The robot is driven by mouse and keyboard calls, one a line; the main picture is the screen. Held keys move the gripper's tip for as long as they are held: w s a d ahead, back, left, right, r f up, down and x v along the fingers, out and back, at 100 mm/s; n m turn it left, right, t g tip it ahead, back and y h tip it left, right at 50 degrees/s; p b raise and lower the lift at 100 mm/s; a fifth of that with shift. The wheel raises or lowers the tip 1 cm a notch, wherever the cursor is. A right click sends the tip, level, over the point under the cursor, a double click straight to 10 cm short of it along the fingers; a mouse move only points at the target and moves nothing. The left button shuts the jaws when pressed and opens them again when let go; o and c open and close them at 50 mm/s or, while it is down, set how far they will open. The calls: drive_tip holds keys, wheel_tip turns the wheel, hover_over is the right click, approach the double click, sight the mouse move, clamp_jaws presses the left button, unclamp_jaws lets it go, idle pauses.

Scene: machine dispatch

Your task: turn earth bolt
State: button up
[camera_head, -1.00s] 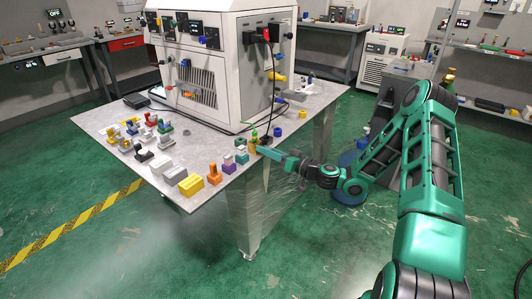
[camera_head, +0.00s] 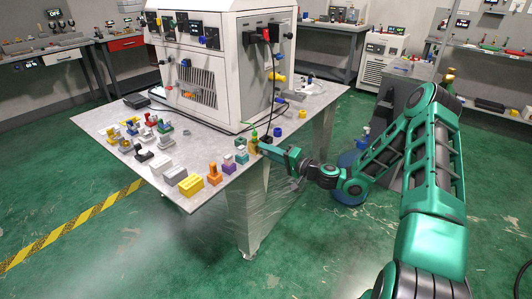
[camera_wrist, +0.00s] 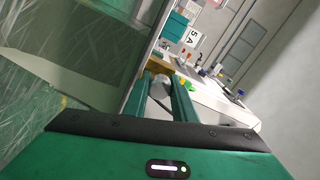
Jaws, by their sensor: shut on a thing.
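My gripper (camera_head: 262,148) reaches from the right to the front right edge of the metal table. In the wrist view, its two green fingers (camera_wrist: 167,95) are shut on a small grey-white piece (camera_wrist: 160,88), taken to be the earth bolt, mostly hidden between them. In the head view, a green and yellow piece (camera_head: 254,136) stands at the table edge, just beside the fingertips. It is too small there to tell whether the fingers touch it.
The metal table (camera_head: 228,178) carries a white machine cabinet (camera_head: 225,65) with a black cable hanging down near my gripper. Several coloured blocks, including a yellow one (camera_head: 191,186), line the front edge. The green floor in front is clear.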

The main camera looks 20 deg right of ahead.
drive_tip(key=shift+w+d+f+m, duration=0.1)
drive_tip(key=shift+d+m, duration=0.2)
drive_tip(key=shift+m, duration=0.1)
drive_tip(key=o, duration=1)
drive_tip(key=shift+o, duration=0.2)
drive_tip(key=shift+a+f, duration=0.1)
drive_tip(key=shift+f, duration=0.05)
drive_tip(key=shift+n, duration=0.3)
